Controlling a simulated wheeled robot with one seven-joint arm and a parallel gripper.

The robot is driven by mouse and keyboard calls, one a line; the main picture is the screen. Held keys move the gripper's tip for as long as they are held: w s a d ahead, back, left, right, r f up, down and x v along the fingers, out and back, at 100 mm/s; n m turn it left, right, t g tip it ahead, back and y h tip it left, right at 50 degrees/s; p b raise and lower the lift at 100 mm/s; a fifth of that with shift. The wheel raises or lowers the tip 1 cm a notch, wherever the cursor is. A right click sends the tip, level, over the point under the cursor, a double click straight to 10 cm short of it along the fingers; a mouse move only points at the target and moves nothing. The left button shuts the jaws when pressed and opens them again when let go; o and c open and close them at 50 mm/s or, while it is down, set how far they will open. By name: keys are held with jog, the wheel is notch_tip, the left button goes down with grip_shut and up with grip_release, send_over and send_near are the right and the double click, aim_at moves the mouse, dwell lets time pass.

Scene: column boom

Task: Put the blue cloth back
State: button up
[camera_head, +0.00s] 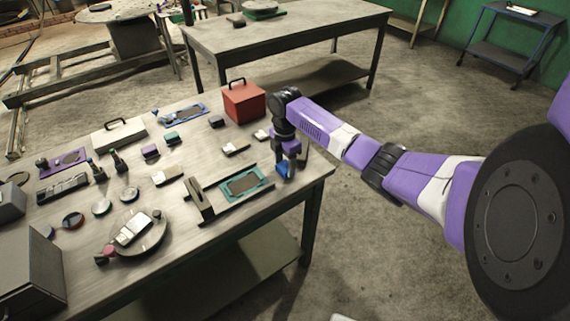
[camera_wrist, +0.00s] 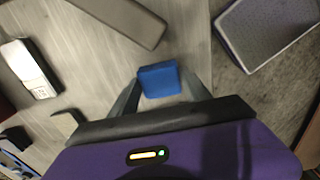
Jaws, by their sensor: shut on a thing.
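The blue cloth (camera_head: 282,170) is a small, folded-looking blue block at the right end of the near workbench. It also shows in the wrist view (camera_wrist: 158,80), between the two fingers. My gripper (camera_head: 287,163) points down and is shut on the cloth, close to the bench's right edge. In the wrist view my gripper (camera_wrist: 160,88) has a finger on each side of the cloth. I cannot tell whether the cloth touches the bench top.
A red box (camera_head: 243,103) stands behind. A blue tray (camera_head: 203,107) lies farther back. Several small blocks and discs crowd the bench's left half. Open floor lies to the right.

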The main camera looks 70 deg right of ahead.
aim_at(285, 165)
jog(key=shift+f, duration=0.1)
jog(key=o, duration=1.2)
notch_tip(285, 165, up, 12)
jog(key=b, duration=0.2)
